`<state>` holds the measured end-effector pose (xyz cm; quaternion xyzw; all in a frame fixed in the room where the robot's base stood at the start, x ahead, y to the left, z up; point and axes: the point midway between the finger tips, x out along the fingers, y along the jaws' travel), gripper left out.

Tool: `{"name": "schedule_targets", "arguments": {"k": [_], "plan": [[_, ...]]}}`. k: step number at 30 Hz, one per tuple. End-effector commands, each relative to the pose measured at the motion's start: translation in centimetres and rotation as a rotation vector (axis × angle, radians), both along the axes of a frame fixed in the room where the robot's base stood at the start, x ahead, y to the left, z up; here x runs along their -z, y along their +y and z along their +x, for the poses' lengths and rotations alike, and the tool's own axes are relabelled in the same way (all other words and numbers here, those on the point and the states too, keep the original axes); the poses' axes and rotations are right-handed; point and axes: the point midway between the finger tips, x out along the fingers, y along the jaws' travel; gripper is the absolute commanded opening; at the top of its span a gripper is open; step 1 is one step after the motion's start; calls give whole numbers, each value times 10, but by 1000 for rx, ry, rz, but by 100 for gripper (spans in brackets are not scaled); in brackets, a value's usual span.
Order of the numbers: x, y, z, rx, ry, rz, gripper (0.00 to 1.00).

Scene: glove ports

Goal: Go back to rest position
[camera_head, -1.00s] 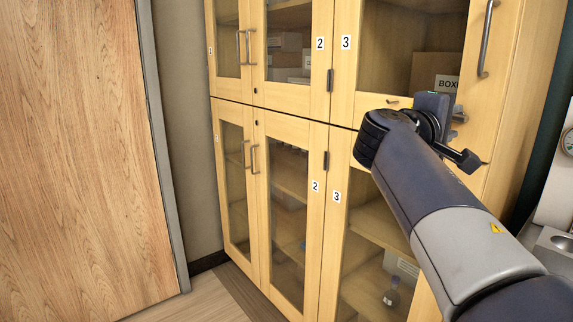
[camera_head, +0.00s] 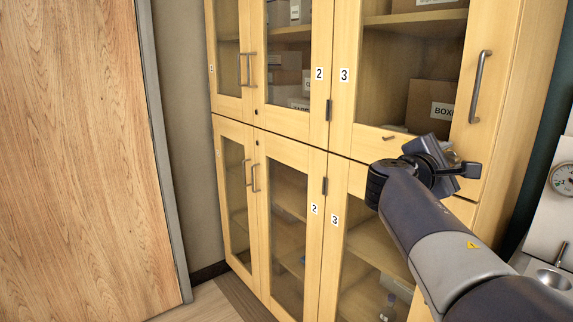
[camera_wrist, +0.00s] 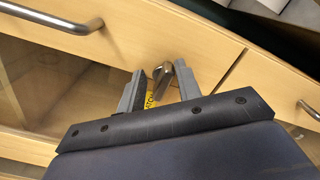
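My gripper (camera_head: 462,165) is in front of the wooden cabinet (camera_head: 345,140), near the lower right of its upper door 3. In the wrist view my gripper (camera_wrist: 160,82) has its two grey fingers spread apart. A small metal piece (camera_wrist: 162,72), like a knob or lock part, shows between the fingertips with a gap on each side. Part of a yellow marking (camera_wrist: 150,98) shows below it. I cannot tell how far the fingertips are from the cabinet face. My arm reaches up from the lower right in the head view.
A vertical door handle (camera_head: 480,86) stands out above my gripper. Cardboard boxes (camera_head: 430,104) sit behind the glass. A wooden door (camera_head: 85,160) is at the left. White equipment with a gauge (camera_head: 563,180) is close at the right edge. Some floor (camera_head: 205,303) is clear at lower left.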

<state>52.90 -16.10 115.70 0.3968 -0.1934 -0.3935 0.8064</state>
Motion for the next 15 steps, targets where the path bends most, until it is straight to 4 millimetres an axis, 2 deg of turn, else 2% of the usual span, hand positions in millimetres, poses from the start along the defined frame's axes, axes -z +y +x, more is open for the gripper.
{"name": "schedule_targets", "arguments": {"k": [1, 6, 15], "plan": [[-5, 0, 0, 0, 28, -22, 33], [-4, 1, 1, 0, 101, -79, 33], [-2, 1, 1, 0, 147, -114, 33]]}}
